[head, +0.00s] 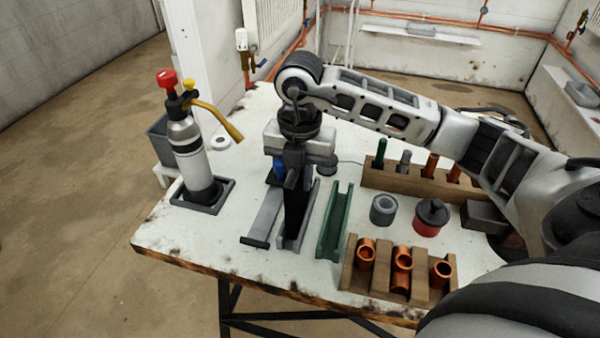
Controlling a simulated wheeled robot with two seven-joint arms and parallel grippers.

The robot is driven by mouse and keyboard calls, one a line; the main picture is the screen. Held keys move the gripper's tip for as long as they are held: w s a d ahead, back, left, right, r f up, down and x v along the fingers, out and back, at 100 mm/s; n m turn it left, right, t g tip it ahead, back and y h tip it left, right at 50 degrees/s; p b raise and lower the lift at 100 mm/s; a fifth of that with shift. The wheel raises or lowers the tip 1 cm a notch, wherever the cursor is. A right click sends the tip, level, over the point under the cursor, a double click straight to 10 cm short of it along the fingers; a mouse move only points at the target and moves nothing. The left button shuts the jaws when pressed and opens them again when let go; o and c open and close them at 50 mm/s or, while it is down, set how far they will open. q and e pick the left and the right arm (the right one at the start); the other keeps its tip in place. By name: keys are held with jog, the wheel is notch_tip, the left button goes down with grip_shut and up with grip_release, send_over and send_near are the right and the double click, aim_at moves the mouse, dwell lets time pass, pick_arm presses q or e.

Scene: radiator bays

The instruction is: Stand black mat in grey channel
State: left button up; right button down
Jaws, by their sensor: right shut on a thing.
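My right gripper (294,176) comes down from above over the middle of the table and is shut on the black mat (295,212). The mat hangs upright below the fingers, its long side running toward the front edge. The grey channel (311,208) lies directly under and around the mat's lower part. The mat's lower edge appears to be between the channel walls, but I cannot tell whether it touches the channel floor. The fingers hide the mat's upper part. My left gripper is not in view.
A green channel (334,222) lies close on the right. A flat grey bar with a black end (262,217) lies close on the left. A torch cylinder (191,155) stands at left; a copper-fitting rack (357,278), grey ring (383,208) and red-black pot (431,217) are at right.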

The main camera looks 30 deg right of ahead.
jog(key=shift+f+b, duration=0.55)
jog(key=shift+f, duration=0.4)
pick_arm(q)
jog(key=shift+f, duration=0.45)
pick_arm(e)
jog(key=c, duration=1.3)
grip_release()
jog(key=shift+r, duration=0.1)
jog(key=shift+r+p, duration=2.75)
jog(key=shift+r, duration=0.8)
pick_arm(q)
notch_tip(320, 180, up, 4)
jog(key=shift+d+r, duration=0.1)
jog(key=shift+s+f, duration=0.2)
pick_arm(e)
jog(key=shift+w+d, duration=0.1)
